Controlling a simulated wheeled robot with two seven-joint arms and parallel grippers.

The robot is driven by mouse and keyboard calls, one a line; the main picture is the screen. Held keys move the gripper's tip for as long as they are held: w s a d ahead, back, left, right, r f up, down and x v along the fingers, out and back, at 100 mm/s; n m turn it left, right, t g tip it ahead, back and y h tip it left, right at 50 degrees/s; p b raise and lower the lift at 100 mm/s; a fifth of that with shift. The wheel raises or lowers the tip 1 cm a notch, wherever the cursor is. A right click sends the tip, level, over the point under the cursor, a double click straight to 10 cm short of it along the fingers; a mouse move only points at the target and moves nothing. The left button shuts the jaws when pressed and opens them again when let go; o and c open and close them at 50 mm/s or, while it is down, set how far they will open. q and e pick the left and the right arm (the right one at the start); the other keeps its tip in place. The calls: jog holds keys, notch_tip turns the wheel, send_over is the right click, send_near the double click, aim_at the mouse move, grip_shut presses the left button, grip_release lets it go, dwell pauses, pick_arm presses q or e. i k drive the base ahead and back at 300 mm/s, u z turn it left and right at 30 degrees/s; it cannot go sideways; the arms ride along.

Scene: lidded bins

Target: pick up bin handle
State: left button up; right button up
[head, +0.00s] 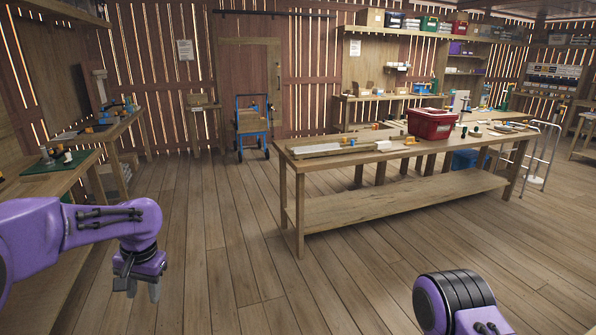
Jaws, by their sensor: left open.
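A red lidded bin (432,123) stands on the long wooden workbench (400,203), right of the picture's middle. A pale handle or label seems to show near its top, but it is too small to tell. My left gripper (140,290) hangs fingers down over the floor at the lower left, well apart from the bin. It is open, with nothing visible between its fingers. Part of my purple right arm shows at the bottom right; its gripper is out of view.
A side bench (60,172) with tools runs along the left wall. A blue cart (252,127) stands by the back door. A white metal rack (541,150) stands at the workbench's right end. The plank floor (215,250) before the workbench is clear.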

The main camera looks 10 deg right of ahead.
aim_at(406, 143)
jog(key=z, duration=0.15)
jog(key=i, duration=2.7)
jog(key=z, duration=0.95)
jog(key=i, duration=2.2)
jog(key=z, duration=1.05)
jog(key=i, duration=0.9)
jog(key=z, duration=0.15)
